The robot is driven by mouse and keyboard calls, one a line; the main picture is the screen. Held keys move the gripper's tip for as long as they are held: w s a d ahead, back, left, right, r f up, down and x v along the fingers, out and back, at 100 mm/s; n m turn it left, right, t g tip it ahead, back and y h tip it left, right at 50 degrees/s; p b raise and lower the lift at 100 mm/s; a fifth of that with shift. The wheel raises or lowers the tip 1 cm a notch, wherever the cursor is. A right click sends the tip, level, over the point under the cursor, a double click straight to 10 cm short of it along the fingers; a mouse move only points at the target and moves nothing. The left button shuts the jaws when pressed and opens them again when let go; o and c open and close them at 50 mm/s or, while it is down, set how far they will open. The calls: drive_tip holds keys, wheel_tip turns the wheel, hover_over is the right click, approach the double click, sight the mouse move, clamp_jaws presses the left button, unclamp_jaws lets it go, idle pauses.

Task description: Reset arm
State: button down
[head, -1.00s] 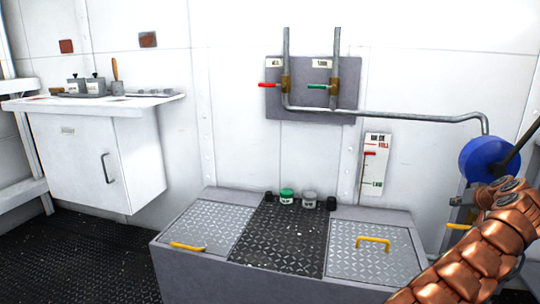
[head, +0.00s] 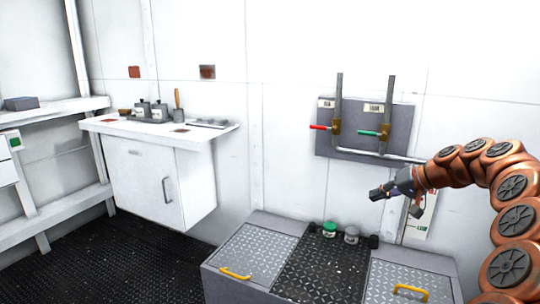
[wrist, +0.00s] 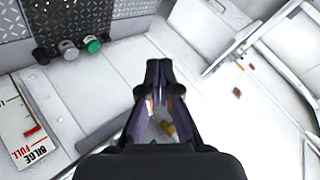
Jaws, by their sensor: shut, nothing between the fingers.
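My copper-coloured arm comes in from the right in the head view. My gripper (head: 393,198) is held in the air in front of the white wall, above the right part of the grey deck box. In the wrist view my gripper (wrist: 159,70) points away from the camera with its dark fingertips together and nothing held. It touches nothing that I can see.
The deck box (head: 240,290) has hatches with yellow handles; a green-lidded jar (head: 329,229) and a grey jar (head: 351,235) stand at its back. A valve panel (head: 358,142) is on the wall. A white cabinet (head: 150,185) stands left. The dark floor (head: 100,270) there is clear.

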drive_tip(key=s+a+r+n+g+h+p, duration=0.1)
drive_tip(key=s+a+r+g+p, duration=0.2)
drive_tip(key=s+a, duration=0.35)
drive_tip(key=s+a+r+n+g+p, duration=0.1)
drive_tip(key=s+a+r+p, duration=0.3)
drive_tip(key=s+a, duration=0.3)
drive_tip(key=s+a+r+n+g+h+p, duration=0.1)
drive_tip(key=s+a+r+p, duration=0.3)
drive_tip(key=s, duration=0.4)
drive_tip(key=s+d+m+g+h+p, duration=0.1)
drive_tip(key=s+p, duration=0.5)
drive_tip(key=s, duration=0.7)
drive_tip(key=s+d+g+h+p, duration=0.2)
drive_tip(key=s+d+h+p, duration=0.2)
drive_tip(key=s, duration=1)
drive_tip(key=shift+s+f+m+g+h+p, duration=0.3)
drive_tip(key=shift+f+m+g+p, duration=0.15)
drive_tip(key=shift+p, duration=0.5)
